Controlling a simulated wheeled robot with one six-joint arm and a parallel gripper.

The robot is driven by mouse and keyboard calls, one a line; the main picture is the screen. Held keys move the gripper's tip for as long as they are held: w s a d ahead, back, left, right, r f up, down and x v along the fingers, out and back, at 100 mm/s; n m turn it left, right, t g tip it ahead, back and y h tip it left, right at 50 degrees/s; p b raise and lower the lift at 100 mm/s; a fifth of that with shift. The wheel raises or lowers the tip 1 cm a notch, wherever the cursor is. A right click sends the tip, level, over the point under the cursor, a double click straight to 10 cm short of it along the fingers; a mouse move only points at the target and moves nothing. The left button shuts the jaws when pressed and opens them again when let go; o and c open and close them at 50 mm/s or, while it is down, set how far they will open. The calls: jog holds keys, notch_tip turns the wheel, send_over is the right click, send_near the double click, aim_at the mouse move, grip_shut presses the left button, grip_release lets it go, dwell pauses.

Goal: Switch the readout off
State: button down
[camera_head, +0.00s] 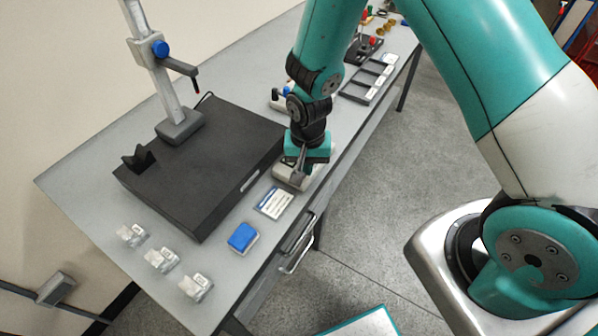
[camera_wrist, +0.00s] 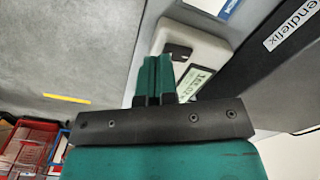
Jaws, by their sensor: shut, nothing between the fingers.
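The readout is a cream-white box (camera_head: 288,177) at the front edge of the bench, beside the black plate. It also shows in the wrist view (camera_wrist: 203,45), with a lit display (camera_wrist: 196,79) whose digits are partly covered by my gripper. A black switch or button (camera_wrist: 178,51) sits on its top face. My gripper (camera_wrist: 157,57) is shut and empty, with its green fingertips over the readout close to the black part. I cannot tell whether they touch it. In the head view my gripper (camera_head: 299,164) points down at the readout and hides part of it.
A black plate (camera_head: 200,180) with a tall stand (camera_head: 166,80) fills the bench's middle. A white card (camera_head: 274,203), a blue block (camera_head: 242,238) and small clear boxes (camera_head: 161,260) lie nearer. A compartment tray (camera_head: 368,82) stands farther back. A drawer handle (camera_head: 298,245) juts from the front.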

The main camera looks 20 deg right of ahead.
jog(key=shift+f+b, duration=0.75)
jog(key=shift+f, duration=0.25)
dwell(0.3)
notch_tip(320, 180, up, 7)
jog(key=p, duration=0.5)
jog(key=shift+p, duration=0.3)
dwell(0.5)
jog(key=s+a+r+n+y+b, duration=0.15)
jog(key=s+r+n, duration=0.3)
jog(key=r, duration=0.55)
jog(key=s+a+r+n+y+b, duration=0.1)
jog(key=s+a+r+n+y, duration=0.15)
jog(key=s+r, duration=0.55)
jog(key=s+r+n+b, duration=0.1)
jog(key=s+r+n, duration=0.4)
jog(key=s+r, duration=0.1)
jog(key=shift+a+r, duration=0.2)
jog(key=shift+r, duration=0.05)
